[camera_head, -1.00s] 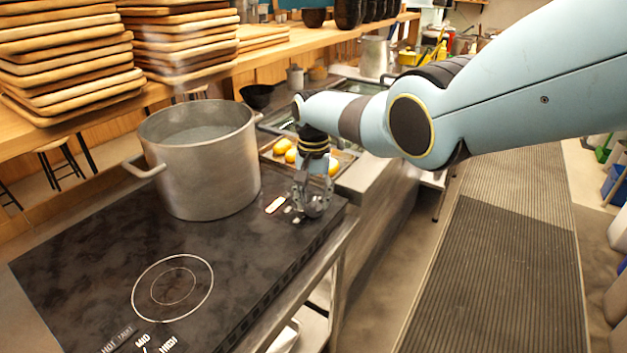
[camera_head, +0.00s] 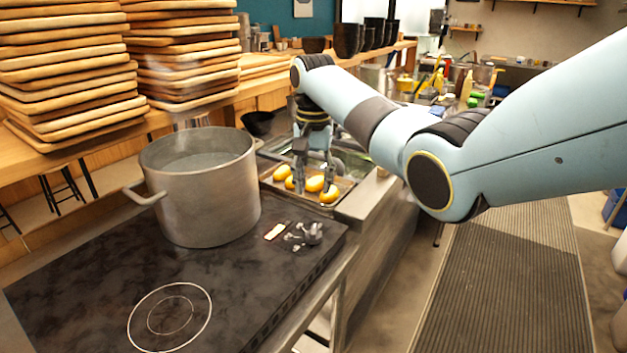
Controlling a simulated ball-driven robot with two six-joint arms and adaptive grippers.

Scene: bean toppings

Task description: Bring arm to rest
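My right arm (camera_head: 405,150) comes in from the right and reaches over the counter. My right gripper (camera_head: 314,184) points down, its two fingers apart, with nothing seen between them but the background. In the picture it overlaps the tray of yellow fruit behind the stove; its height over the tray is hard to judge. My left arm and gripper are not in view.
A large metal pot (camera_head: 205,195) stands on the dark stove top (camera_head: 90,270). Small grey metal pieces (camera_head: 308,234) lie at the stove's right corner. A tray (camera_head: 345,188) holds several yellow fruits (camera_head: 315,183). Stacked wooden trays (camera_head: 70,75) stand at left. The floor mat (camera_head: 500,270) is clear.

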